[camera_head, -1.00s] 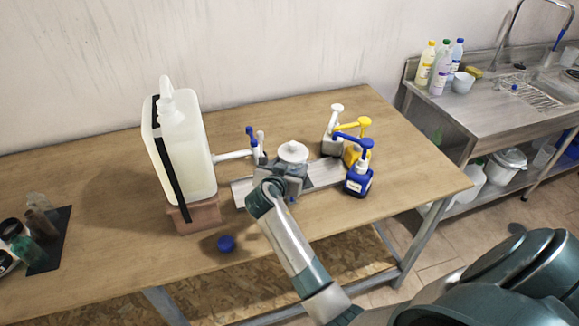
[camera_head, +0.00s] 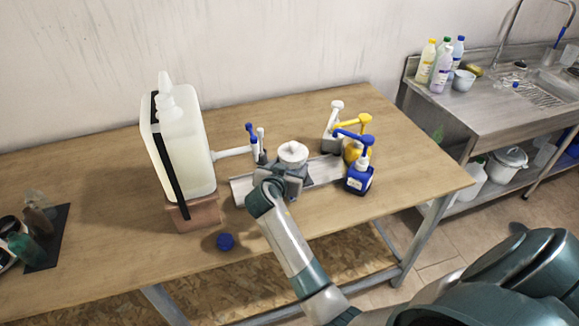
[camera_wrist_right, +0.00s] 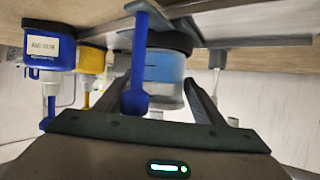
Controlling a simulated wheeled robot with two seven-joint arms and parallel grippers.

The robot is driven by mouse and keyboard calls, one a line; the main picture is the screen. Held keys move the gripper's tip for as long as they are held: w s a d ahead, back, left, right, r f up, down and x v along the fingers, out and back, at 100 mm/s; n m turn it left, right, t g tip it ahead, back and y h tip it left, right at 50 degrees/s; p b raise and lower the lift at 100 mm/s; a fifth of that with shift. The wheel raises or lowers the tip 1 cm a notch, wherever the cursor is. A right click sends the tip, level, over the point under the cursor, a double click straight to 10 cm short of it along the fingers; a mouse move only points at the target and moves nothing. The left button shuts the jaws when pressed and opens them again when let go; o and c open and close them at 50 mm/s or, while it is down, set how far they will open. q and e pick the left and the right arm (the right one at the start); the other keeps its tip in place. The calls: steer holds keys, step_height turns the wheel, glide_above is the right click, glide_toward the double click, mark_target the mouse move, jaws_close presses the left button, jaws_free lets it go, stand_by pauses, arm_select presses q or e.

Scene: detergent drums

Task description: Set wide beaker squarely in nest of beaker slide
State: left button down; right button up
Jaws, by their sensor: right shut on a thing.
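The wide beaker (camera_wrist_right: 164,75) shows between my right fingers in the wrist view, clear-walled with blue contents, seen inverted. My right gripper is shut on the beaker, with a finger on either side. The pale beaker slide (camera_head: 325,170) lies under it on the table. A dark round part (camera_wrist_right: 162,42) meets the beaker's base; I cannot tell whether the beaker sits squarely in the nest. My left gripper is not in view.
A large white drum (camera_head: 185,150) with a spout stands left on a brown block. Blue, yellow and white pump bottles (camera_head: 359,179) stand close on the right. A blue cap (camera_head: 226,242) lies near the front edge. A blue knobbed rod (camera_wrist_right: 135,70) stands near the beaker.

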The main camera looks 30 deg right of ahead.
steer(key=shift+f, duration=0.2)
steer(key=shift+f+b, duration=0.65)
steer(key=shift+b, duration=0.15)
stand_by(0.3)
steer(key=o, duration=1.4)
steer(key=shift+c, duration=0.2)
